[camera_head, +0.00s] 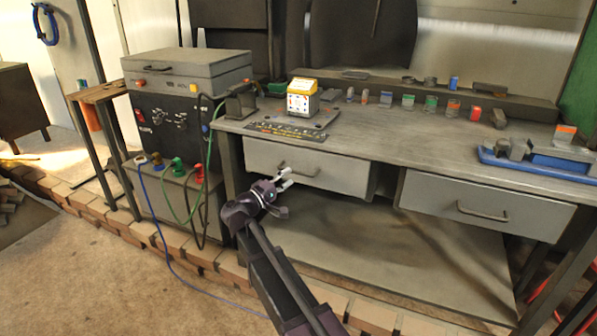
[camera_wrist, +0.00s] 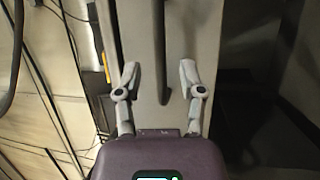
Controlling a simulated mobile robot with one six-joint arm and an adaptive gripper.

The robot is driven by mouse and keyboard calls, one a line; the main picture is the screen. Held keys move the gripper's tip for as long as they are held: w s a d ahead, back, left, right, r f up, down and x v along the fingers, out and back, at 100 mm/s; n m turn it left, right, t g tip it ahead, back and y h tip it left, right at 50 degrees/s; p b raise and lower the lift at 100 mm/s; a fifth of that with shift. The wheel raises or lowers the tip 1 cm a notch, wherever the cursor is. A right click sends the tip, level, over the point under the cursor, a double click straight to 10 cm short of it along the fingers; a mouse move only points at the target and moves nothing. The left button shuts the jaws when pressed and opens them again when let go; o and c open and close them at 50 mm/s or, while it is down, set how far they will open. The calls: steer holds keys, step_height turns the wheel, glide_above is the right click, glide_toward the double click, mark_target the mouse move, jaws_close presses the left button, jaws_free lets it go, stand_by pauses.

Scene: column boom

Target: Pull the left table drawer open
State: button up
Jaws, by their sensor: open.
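The left drawer (camera_head: 340,174) is a grey metal front under the workbench top, with a dark bar handle (camera_head: 300,171). My gripper (camera_head: 284,181) is in front of the drawer's left part, at the handle. In the wrist view my gripper (camera_wrist: 159,70) is open, its two fingers apart. The handle (camera_wrist: 162,40) runs between the fingers, and a gap shows on each side of it. The pale drawer front (camera_wrist: 207,55) lies behind. Contact with the handle does not show.
The right drawer (camera_head: 485,206) hangs farther right under the workbench top (camera_head: 390,130). A lower shelf (camera_head: 400,240) lies below. Low bricks (camera_head: 200,255) edge the floor. Open floor lies at front left.

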mark_target(295, 171)
steer(key=shift+x, duration=1.7)
